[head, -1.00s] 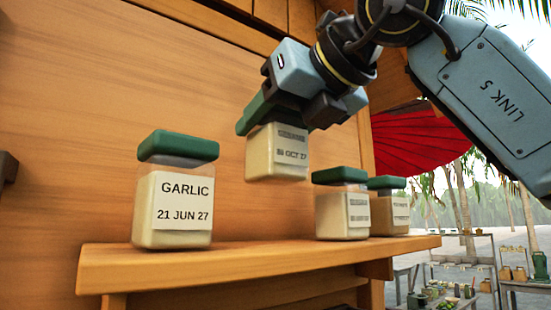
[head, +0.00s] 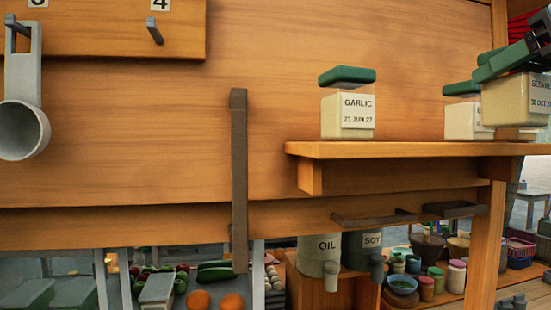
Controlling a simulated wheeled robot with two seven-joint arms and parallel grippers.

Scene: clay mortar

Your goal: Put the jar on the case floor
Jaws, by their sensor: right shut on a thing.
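A square, cream-filled jar (head: 512,102), its label reading what looks like SESAME and 30 OCT 27, is at the right edge of the head view, partly cut off. My right gripper (head: 512,62) is shut on it by its green lid and holds it upright in front of the shelf's right end. My left gripper is not in view. I cannot tell which part of the scene is the case; below the counter wall, an open space shows several goods, and its floor is mostly hidden.
A GARLIC jar (head: 347,104) and another green-lidded jar (head: 463,112) stand on the wooden shelf (head: 400,150). A grey cup (head: 22,128) hangs at left. A dark vertical bar (head: 239,180) crosses the wall. OIL (head: 318,258) and SOY (head: 363,250) containers stand below.

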